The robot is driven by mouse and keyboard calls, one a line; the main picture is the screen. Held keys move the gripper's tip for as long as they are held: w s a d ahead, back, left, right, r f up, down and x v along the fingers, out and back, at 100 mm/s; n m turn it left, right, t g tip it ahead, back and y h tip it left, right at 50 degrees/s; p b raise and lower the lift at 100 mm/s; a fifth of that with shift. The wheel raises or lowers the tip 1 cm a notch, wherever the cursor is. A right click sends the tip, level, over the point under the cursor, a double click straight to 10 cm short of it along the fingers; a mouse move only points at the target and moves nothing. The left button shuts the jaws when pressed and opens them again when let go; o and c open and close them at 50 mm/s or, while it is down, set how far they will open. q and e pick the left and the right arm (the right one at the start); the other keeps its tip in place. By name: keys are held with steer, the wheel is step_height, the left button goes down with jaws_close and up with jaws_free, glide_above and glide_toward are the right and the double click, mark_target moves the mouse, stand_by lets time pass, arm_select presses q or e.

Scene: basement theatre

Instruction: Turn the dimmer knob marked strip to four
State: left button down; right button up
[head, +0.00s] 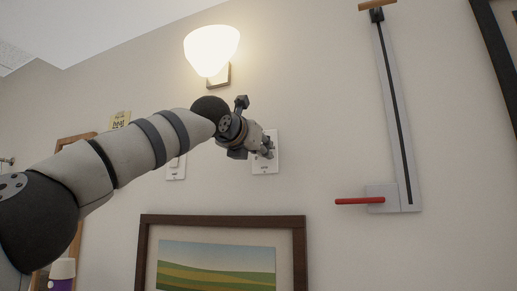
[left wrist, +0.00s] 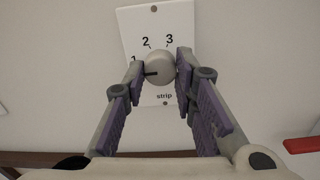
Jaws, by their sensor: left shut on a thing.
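In the left wrist view, a white wall plate (left wrist: 129,24) carries a round pale dimmer knob (left wrist: 160,66) and the word "strip" below it. The numbers 1, 2 and 3 show around the knob; 1 is partly hidden by a finger, and no 4 is visible. The knob's dark pointer line points left, just below the 1. My left gripper (left wrist: 160,71) is shut on the knob, one finger on each side. In the head view, my left gripper (head: 266,147) is at the plate (head: 265,167) and hides the knob. My right gripper is not in view.
A second white wall plate (head: 176,173) is to the left, partly behind my arm. A lit wall lamp (head: 211,50) is above. A framed landscape picture (head: 222,220) hangs below. A tall grey slotted track (head: 398,110) with a red lever (head: 360,201) is to the right.

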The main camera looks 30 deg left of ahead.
arm_select(q)
steer(key=shift+a+r+m+h, duration=0.1)
steer(key=shift+m+h, duration=0.15)
steer(key=shift+m, duration=8.15)
steer(key=shift+r+m+h, duration=0.1)
steer(key=shift+m+h, duration=0.15)
steer(key=shift+m, duration=8.15)
steer(key=c, duration=1.3)
jaws_free()
